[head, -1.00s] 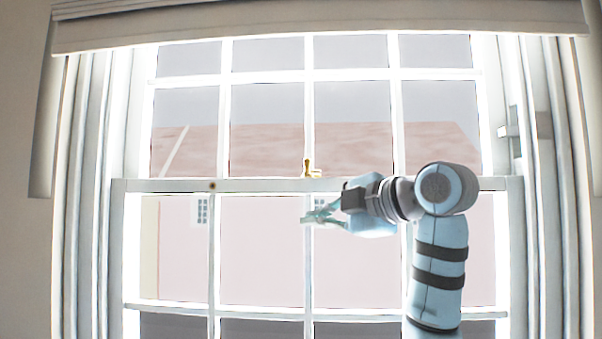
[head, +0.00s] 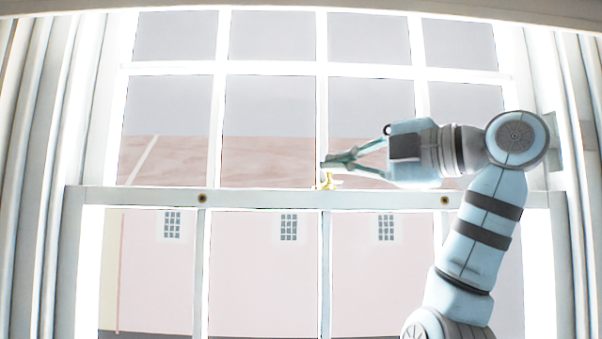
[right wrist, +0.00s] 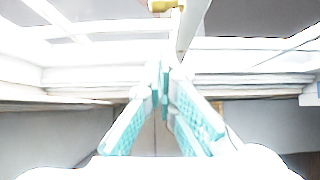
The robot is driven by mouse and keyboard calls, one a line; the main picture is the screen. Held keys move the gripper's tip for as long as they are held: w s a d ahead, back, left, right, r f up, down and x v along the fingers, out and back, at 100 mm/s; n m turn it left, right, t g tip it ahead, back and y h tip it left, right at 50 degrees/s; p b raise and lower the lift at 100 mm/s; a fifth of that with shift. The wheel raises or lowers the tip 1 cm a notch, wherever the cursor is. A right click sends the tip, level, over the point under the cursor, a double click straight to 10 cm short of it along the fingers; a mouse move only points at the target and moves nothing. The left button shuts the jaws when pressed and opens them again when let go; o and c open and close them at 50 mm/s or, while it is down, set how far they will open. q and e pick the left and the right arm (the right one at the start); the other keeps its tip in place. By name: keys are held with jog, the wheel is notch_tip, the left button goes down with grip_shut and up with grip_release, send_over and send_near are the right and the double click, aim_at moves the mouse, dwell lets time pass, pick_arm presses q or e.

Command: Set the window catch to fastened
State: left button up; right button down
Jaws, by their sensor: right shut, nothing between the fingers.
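The brass window catch (head: 326,185) sits on the meeting rail of the sash window, at the middle of the head view. Its upper part is hidden or blends in near my fingers, so I cannot tell how its lever is set. My right gripper (head: 332,163) comes in from the right, just above the catch, with its fingers shut and empty. I cannot tell whether the fingertips touch the catch. In the right wrist view the shut fingers (right wrist: 163,78) point up the picture, and a brass piece (right wrist: 162,5) shows at the top edge beyond them. My left gripper is out of view.
The pale meeting rail (head: 260,198) runs across the window, with a dark round fitting (head: 202,198) on the left and another (head: 445,200) on the right. Glazing bars divide the panes. Folded curtains hang at both sides, and a blind (head: 300,8) crosses the top.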

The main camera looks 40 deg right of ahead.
aim_at(327, 178)
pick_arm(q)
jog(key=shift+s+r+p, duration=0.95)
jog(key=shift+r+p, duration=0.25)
pick_arm(e)
jog(key=w, duration=0.1)
jog(key=w+d, duration=0.1)
jog(key=w, duration=0.3)
jog(key=shift+w+d+r, duration=0.15)
jog(key=shift+d+r, duration=0.05)
jog(key=shift+r, duration=0.1)
jog(key=shift+w+a, duration=0.15)
